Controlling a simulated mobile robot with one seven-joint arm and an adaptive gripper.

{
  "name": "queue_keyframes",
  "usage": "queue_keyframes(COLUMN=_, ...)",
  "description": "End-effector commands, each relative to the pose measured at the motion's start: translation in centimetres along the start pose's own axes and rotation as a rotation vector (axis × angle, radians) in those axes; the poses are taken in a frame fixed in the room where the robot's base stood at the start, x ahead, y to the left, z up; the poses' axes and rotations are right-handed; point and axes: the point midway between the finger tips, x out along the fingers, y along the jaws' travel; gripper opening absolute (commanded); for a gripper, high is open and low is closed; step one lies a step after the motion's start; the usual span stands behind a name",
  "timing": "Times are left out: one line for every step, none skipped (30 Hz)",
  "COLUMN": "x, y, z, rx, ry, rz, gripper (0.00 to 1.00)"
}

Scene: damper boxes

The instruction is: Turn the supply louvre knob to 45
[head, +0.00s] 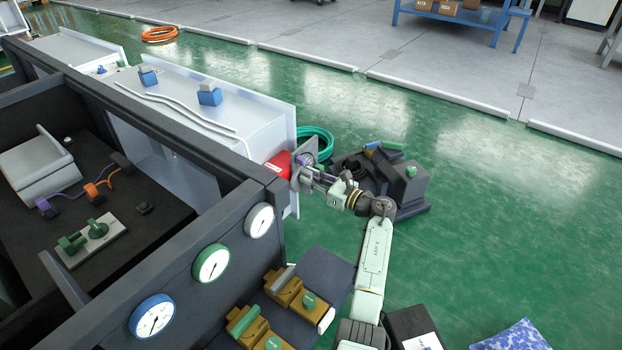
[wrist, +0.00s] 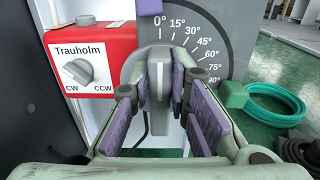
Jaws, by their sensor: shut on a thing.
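The louvre knob (wrist: 158,88) is a grey lever on a grey quarter-round dial plate (wrist: 212,32) marked 0° to 90°. Its white line stands nearly upright, at about 0°. My gripper (wrist: 163,92) is shut on the knob, with purple pads on both sides of it. In the head view, my gripper (head: 304,176) reaches the dial plate (head: 322,147) at the end of the white duct; there the knob is mostly hidden. A purple block (wrist: 149,6) sits by the 0° end and a green block (wrist: 234,95) by the 90° end.
A dark wall with several gauges (head: 212,263) stands at left. A green hose coil (wrist: 275,103) and dark equipment (head: 408,185) are on the floor at right.

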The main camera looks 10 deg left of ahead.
Motion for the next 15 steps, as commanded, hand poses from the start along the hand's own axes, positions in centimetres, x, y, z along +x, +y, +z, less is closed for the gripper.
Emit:
queue_keyframes(x=0.01, y=0.0, z=0.0, rx=0.001, ry=0.0, rz=0.0, gripper=0.0)
queue_keyframes(x=0.01, y=-0.01, z=0.0, rx=0.003, ry=0.0, rz=0.0, gripper=0.0)
queue_keyframes(x=0.01, y=-0.02, z=0.0, rx=0.006, ry=0.0, rz=0.0, gripper=0.0)
queue_keyframes(x=0.01, y=-0.03, z=-0.01, rx=0.01, ry=0.0, rz=0.0, gripper=0.0)
queue_keyframes(x=0.01, y=-0.04, z=-0.01, rx=0.016, ry=0.0, rz=0.0, gripper=0.0)
queue_keyframes(x=0.01, y=-0.07, z=-0.01, rx=0.026, ry=0.001, rz=0.0, gripper=0.0)
queue_keyframes(x=-0.01, y=-0.1, z=-0.02, rx=0.035, ry=0.0, rz=-0.001, gripper=0.0)
queue_keyframes(x=-0.02, y=-0.15, z=-0.01, rx=0.045, ry=0.0, rz=-0.001, gripper=0.0)
queue_keyframes(x=-0.05, y=-0.21, z=0.0, rx=0.063, ry=0.0, rz=-0.001, gripper=0.0)
queue_keyframes(x=-0.03, y=-0.23, z=-0.01, rx=0.078, ry=0.0, rz=-0.001, gripper=0.0)
queue_keyframes(x=-0.01, y=-0.25, z=-0.02, rx=0.094, ry=0.0, rz=-0.001, gripper=0.0)
queue_keyframes(x=-0.02, y=-0.32, z=-0.03, rx=0.118, ry=0.001, rz=0.0, gripper=0.0)
queue_keyframes(x=-0.03, y=-0.37, z=-0.04, rx=0.14, ry=0.001, rz=0.0, gripper=0.0)
queue_keyframes(x=-0.04, y=-0.42, z=-0.04, rx=0.161, ry=0.001, rz=0.0, gripper=0.0)
queue_keyframes(x=-0.05, y=-0.51, z=-0.03, rx=0.192, ry=0.0, rz=0.0, gripper=0.0)
